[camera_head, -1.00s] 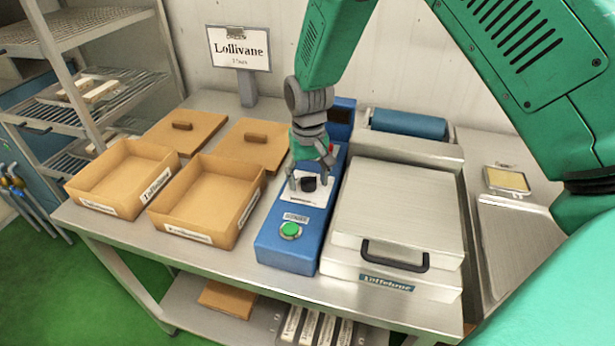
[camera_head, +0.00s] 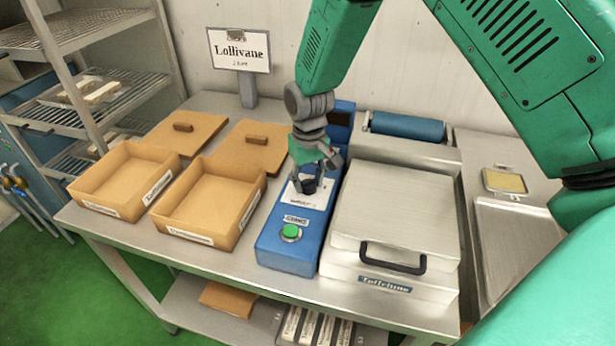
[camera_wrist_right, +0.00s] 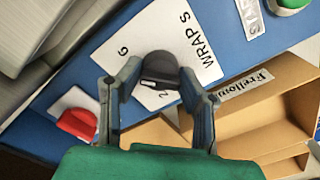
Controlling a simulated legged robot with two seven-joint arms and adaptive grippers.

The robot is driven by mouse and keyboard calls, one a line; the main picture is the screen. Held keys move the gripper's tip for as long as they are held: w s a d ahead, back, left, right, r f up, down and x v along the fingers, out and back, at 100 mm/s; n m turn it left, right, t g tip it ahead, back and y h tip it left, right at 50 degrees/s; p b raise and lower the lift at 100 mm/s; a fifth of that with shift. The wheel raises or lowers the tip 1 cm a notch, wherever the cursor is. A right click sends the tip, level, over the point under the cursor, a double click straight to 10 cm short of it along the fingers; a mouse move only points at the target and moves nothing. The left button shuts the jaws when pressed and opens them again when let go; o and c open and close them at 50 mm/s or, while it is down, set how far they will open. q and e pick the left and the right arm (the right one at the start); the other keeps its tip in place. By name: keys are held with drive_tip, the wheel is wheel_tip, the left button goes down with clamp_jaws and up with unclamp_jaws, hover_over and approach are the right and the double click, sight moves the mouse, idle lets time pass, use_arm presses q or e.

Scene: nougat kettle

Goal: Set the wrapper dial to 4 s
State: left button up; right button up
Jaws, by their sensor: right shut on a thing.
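The wrapper is a long blue unit (camera_head: 283,252) on the metal bench. Its black dial (camera_wrist_right: 160,70) sits on a white plate (camera_wrist_right: 196,45) with printed "WRAPS" and the digits 6 and 2; other marks are hidden. A small pale mark shows on the dial's edge near the 2. I cannot read the dial's exact setting. My right gripper (camera_head: 308,187) comes down from above onto the dial. In the right wrist view its two fingers (camera_wrist_right: 160,92) stand on either side of the dial and are shut on it. My left gripper is out of view.
A green button (camera_head: 290,232) is at the unit's near end, and a red knob (camera_wrist_right: 76,124) is farther along it. Open cardboard boxes (camera_head: 243,213) stand at left. A lidded metal machine (camera_head: 397,210) with a black handle stands close at right.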

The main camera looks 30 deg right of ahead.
sight(308, 179)
drive_tip(key=n+p, duration=0.2)
drive_tip(key=n, duration=0.2)
drive_tip(key=shift+r+n, duration=0.15)
drive_tip(key=shift+n, duration=0.15)
drive_tip(key=n+p, duration=0.1)
drive_tip(key=n, duration=0.3)
drive_tip(key=shift+w+n+p, duration=0.1)
drive_tip(key=shift+n+p, duration=0.2)
drive_tip(key=shift+p, duration=0.05)
drive_tip(key=o, duration=1.1)
drive_tip(key=shift+o, duration=0.2)
drive_tip(key=shift+r, duration=0.35)
wheel_tip(308, 179, up, 11)
